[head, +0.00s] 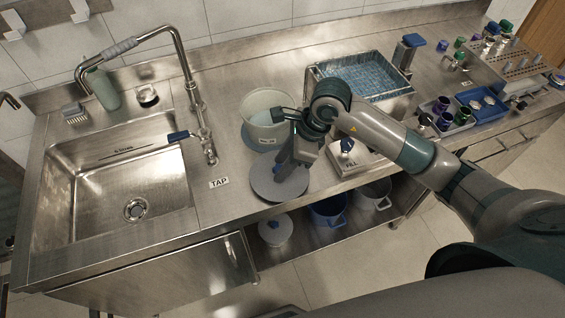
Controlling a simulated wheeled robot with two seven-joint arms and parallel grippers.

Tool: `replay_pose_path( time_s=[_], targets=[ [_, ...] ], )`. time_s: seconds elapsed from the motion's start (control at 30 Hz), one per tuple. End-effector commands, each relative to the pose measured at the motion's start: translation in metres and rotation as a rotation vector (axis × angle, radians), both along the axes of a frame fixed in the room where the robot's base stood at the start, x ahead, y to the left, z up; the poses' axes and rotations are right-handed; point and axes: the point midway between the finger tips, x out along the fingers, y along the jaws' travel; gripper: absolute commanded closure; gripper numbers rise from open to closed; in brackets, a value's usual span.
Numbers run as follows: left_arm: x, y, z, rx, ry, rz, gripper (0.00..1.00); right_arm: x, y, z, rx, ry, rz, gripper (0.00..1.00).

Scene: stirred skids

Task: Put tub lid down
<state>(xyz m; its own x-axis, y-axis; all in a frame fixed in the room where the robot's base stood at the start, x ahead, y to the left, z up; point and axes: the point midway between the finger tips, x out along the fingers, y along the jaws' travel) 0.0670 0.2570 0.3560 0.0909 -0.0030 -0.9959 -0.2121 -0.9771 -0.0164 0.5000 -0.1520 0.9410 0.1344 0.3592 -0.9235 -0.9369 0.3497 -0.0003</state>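The tub lid (266,188) is a flat grey disc near the counter's front edge, in front of the tub. My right gripper (283,174) reaches down onto the middle of the lid and appears shut on its knob, though its fingers hide the knob. The lid looks level; I cannot tell whether it touches the counter or is just above it. The open pale tub (262,129) stands behind the lid, with light bluish contents, partly hidden by my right wrist. My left gripper is not in view.
The sink (118,185) and tap (203,135) are on the left. A FILL-labelled box (358,160) stands right of the lid, with a wire basket (372,76) behind. Cups and a blue tray (482,103) are at right. Blue and white containers (328,212) sit on the lower shelf.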

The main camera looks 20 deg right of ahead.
Motion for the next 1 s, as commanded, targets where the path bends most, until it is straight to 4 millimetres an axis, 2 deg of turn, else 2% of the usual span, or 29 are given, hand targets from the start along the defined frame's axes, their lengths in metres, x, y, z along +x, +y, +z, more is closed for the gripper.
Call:
replay_pose_path(
  time_s=[0.47, 0.57, 0.77, 1.0],
  targets=[
    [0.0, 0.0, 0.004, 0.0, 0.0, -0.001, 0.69, 0.0, 0.0, 0.004, 0.0, 0.0, 0.0, 0.55],
    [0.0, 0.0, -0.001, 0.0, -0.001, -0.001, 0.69, 0.0, -0.003, 0.008, -0.001, -0.002, 0.0, 0.55],
    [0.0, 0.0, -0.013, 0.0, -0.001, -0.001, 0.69, -0.003, -0.013, 0.032, -0.001, -0.007, 0.0, 0.55],
    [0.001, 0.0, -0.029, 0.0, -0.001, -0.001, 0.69, -0.009, -0.029, 0.073, -0.001, -0.006, 0.0, 0.55]
  ],
)
